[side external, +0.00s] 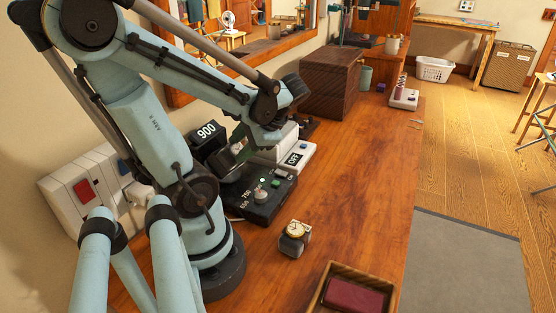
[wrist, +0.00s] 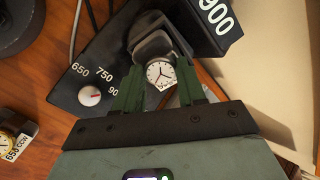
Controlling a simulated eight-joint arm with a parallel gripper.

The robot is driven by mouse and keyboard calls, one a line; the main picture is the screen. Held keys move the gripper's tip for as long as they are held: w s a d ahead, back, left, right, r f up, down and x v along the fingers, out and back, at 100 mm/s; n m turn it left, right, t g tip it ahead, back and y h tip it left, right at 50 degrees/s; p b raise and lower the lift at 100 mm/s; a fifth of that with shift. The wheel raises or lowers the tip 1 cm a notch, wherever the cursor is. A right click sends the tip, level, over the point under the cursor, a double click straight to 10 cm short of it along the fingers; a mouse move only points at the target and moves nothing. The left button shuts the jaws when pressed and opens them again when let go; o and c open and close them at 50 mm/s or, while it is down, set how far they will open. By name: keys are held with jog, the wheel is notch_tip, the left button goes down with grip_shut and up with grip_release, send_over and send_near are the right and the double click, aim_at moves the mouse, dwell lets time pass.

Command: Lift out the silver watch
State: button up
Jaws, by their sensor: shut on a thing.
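The silver watch (wrist: 161,74) has a white round dial and sits between the two green fingers of my gripper (wrist: 159,70) in the wrist view. My gripper is shut on it. A grey rounded piece (wrist: 151,42) lies just beyond the watch; I cannot tell whether it is the strap or a cushion. In the side view my gripper (side external: 238,151) is low over the back of a black box (side external: 259,194) with a dial, beside a black "900" display (side external: 206,132). The watch cannot be made out clearly there. I cannot tell whether it still touches the box.
A second watch with a gold rim (side external: 296,229) stands on the wooden bench in front of the box. A wooden tray (side external: 318,297) with a dark red item is at the front. A white device marked OFF (side external: 300,157) stands behind. Clear bench (side external: 355,180) lies to the right.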

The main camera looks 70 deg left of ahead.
aim_at(238, 149)
jog(key=shift+v, duration=1)
jog(key=shift+w+d+r, duration=0.3)
jog(key=shift+r, duration=0.2)
jog(key=shift+w+d+r, duration=0.3)
jog(key=shift+r, duration=0.25)
